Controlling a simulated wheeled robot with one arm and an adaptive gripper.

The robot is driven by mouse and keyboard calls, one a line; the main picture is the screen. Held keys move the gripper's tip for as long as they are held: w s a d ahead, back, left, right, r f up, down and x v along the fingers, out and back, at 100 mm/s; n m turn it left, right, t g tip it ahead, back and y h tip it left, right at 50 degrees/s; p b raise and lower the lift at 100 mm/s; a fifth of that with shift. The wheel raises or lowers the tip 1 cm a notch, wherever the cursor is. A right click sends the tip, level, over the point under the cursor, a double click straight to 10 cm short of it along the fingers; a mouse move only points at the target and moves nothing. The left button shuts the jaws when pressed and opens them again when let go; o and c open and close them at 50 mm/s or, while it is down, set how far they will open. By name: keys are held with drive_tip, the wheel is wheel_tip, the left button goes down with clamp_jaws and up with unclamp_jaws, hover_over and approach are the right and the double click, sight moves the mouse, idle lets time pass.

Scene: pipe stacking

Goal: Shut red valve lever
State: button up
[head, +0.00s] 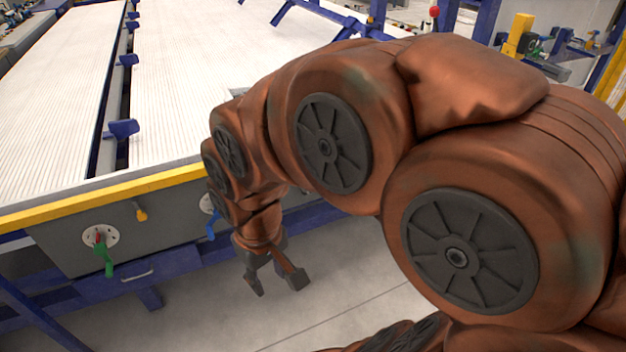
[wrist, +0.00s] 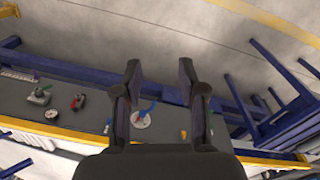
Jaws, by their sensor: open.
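A small red valve lever (wrist: 79,101) shows in the wrist view on the grey panel, left of my gripper. It is small and its exact turn is hard to tell. In the head view I cannot see it; my arm covers that part of the panel. My gripper (wrist: 160,70) is open and empty, its two fingers apart. In the head view my gripper (head: 277,284) hangs pointing down in front of the bench, over the floor. It is apart from the red lever.
A blue lever (wrist: 147,111) on a white disc lies between my fingers in view. A green lever (head: 104,258) and yellow handle (head: 140,212) sit on the bench panel. Floor in front is clear.

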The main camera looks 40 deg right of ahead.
drive_tip(key=w+d+f+m+t+h+b, duration=0.1)
drive_tip(key=w+d+f+t+b, duration=0.2)
drive_tip(key=w+d+f+b, duration=0.6)
drive_tip(key=w+d+f+t+b, duration=0.25)
drive_tip(key=w+d, duration=0.35)
drive_tip(key=w, duration=0.6)
drive_tip(key=w+d+f+m+t+h+b, duration=0.1)
drive_tip(key=w+d+f+t+b, duration=0.35)
drive_tip(key=w+d+f, duration=0.5)
drive_tip(key=w+d+f+t+h+b, duration=0.1)
drive_tip(key=d+f+t+b, duration=0.1)
drive_tip(key=d+f+b, duration=0.45)
drive_tip(key=w+d+f+m+t+h+b, duration=0.1)
drive_tip(key=d+t+b, duration=0.2)
drive_tip(key=d, duration=0.6)
drive_tip(key=w+d+f+t+h+b, duration=0.1)
drive_tip(key=d+f+t+b, duration=0.1)
drive_tip(key=d+f+b, duration=0.4)
drive_tip(key=shift+w+d+r, duration=0.4)
drive_tip(key=shift+w+d, duration=0.2)
drive_tip(key=shift+w, duration=0.65)
drive_tip(key=shift+w+d+r, duration=0.4)
drive_tip(key=shift+w+d, duration=0.2)
drive_tip(key=shift+w, duration=0.65)
drive_tip(key=shift+w+d+r, duration=0.4)
drive_tip(key=shift+w+d, duration=0.2)
drive_tip(key=shift+w, duration=0.65)
drive_tip(key=shift+c, duration=0.3)
clamp_jaws()
